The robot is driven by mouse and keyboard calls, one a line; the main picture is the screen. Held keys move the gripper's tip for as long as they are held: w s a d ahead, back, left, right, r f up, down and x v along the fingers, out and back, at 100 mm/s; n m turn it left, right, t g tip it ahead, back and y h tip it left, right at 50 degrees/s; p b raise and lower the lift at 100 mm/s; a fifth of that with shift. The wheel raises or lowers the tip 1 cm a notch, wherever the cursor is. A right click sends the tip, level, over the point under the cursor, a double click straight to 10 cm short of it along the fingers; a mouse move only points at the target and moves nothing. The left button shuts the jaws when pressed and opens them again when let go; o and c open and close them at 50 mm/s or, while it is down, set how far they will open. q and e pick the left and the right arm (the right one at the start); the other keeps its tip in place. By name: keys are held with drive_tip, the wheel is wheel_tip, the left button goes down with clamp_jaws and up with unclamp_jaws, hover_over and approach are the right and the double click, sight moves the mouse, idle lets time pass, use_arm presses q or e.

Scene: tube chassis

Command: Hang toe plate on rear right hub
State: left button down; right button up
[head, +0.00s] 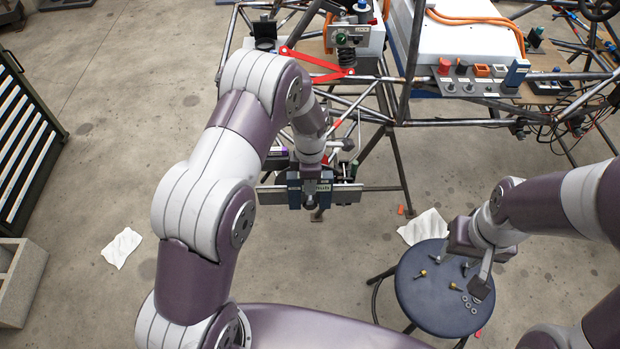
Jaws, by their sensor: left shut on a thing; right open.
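A long flat grey metal plate (347,194), seemingly the toe plate, lies level across the lower end of my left gripper (310,192). This gripper is shut on it, beside the near corner of the tube chassis (392,150). The plate sticks out on both sides of the gripper. The rear right hub is not clearly visible; my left arm and gripper cover much of that corner, so contact between plate and hub cannot be told. My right gripper (474,268) is open and empty over the round stool.
The dark blue stool (420,297) carries several small bolts and washers. A white cloth (424,227) lies beside it, and another cloth (121,248) lies at left. Open floor lies left of my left arm.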

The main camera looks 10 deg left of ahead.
use_arm(q)
drive_tip(key=shift+f+b, duration=1.35)
drive_tip(key=shift+f, duration=0.8)
drive_tip(key=c, duration=0.7)
unclamp_jaws()
wheel_tip(320, 180, up, 13)
drive_tip(key=shift+f+b, duration=0.1)
drive_tip(key=shift+b, duration=0.35)
